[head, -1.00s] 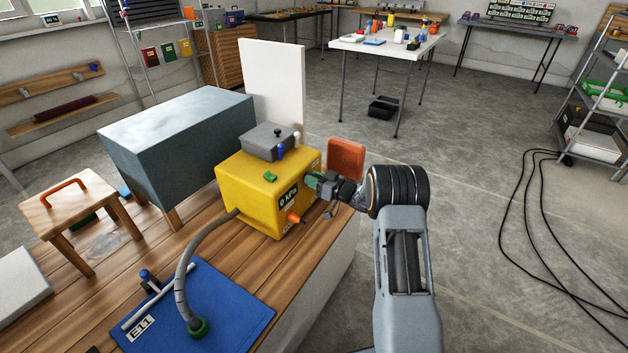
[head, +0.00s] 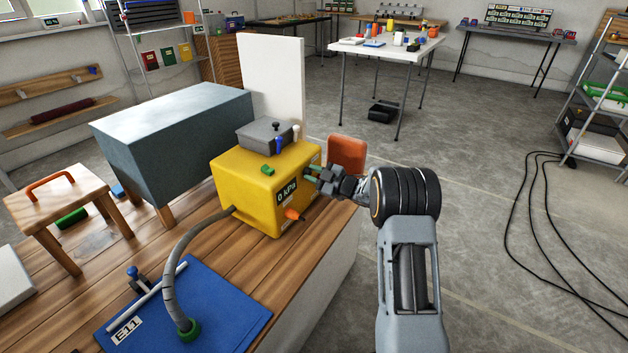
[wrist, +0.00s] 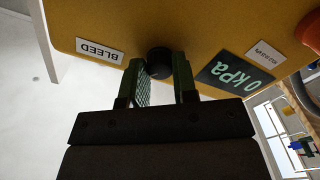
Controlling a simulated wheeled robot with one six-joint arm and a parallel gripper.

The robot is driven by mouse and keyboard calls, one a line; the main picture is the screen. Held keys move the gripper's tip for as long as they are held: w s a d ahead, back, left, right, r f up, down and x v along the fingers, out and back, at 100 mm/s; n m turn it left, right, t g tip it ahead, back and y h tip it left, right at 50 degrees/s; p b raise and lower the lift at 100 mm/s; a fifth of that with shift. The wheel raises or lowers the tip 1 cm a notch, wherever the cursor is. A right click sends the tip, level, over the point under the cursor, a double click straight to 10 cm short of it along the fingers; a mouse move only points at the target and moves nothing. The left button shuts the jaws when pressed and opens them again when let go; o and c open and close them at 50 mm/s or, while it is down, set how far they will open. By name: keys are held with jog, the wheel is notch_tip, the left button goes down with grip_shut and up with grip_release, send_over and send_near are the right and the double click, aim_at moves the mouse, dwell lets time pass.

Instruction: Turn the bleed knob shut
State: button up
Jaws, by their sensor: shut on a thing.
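The yellow box (head: 243,183) stands on the wooden bench with a "0 kPa" display (head: 288,192) on its front. The bleed knob (wrist: 159,62) is a small black round knob beside the "BLEED" label (wrist: 99,50), which reads upside down in the wrist view. My gripper (wrist: 159,75) is shut on the knob, with a green-padded finger on each side of it. In the head view my gripper (head: 311,178) is at the right part of the box's front, and its fingers hide the knob.
An orange fitting (head: 294,214) sticks out of the box's front, below my gripper. A grey hose (head: 176,262) runs from the box to a blue board (head: 240,312). An orange-red block (head: 346,153) stands behind my gripper. The floor to the right is open, with black cables (head: 525,240).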

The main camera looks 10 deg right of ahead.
jog(key=shift+f+n+b, duration=0.1)
jog(key=shift+n+b, duration=2.9)
jog(key=shift+n, duration=0.8)
jog(key=o, duration=0.9)
jog(key=shift+p+v, duration=2.05)
jog(key=shift+v, duration=4.9)
